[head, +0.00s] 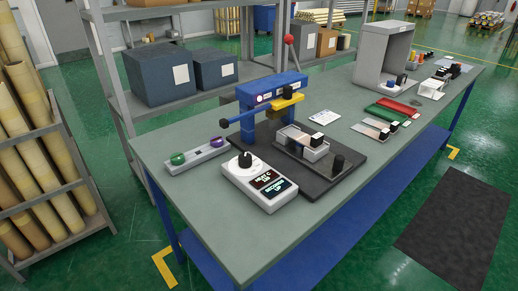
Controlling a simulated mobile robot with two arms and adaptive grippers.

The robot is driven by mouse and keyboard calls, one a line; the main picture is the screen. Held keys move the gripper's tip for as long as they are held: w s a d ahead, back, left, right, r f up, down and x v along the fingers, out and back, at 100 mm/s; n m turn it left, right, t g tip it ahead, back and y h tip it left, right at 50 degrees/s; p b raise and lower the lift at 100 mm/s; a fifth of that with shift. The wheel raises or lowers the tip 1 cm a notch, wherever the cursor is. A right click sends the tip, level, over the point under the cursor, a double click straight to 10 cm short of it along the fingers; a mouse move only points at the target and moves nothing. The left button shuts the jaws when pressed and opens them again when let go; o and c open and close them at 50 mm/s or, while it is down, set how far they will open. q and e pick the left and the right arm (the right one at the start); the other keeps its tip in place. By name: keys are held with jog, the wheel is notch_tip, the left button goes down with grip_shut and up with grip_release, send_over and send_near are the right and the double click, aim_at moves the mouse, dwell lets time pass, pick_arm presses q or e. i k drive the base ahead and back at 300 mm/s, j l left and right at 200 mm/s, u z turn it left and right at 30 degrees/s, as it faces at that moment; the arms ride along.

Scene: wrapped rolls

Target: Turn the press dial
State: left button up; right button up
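The press (246,98) is blue, with a yellow part and a red-knobbed lever, and stands on a dark base plate (262,140) on the workbench. In front of it to the left lies a white control box (230,176). Neither of my grippers shows in the head view, and nothing touches the dial.
A grey panel with green and purple buttons (196,153) lies left of the control box. Green and red trays (386,113) and a grey open-fronted box (381,50) are farther right on the bench (330,205). A shelf with blue boxes (158,73) stands behind. The front bench strip is clear.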

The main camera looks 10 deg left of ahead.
aim_at(244, 160)
jog(key=l+u, duration=0.2)
jog(key=u, duration=0.25)
jog(key=l+u, duration=0.2)
jog(key=u, duration=0.2)
jog(key=l+u, duration=0.2)
jog(key=u, duration=0.25)
jog(key=i, duration=0.05)
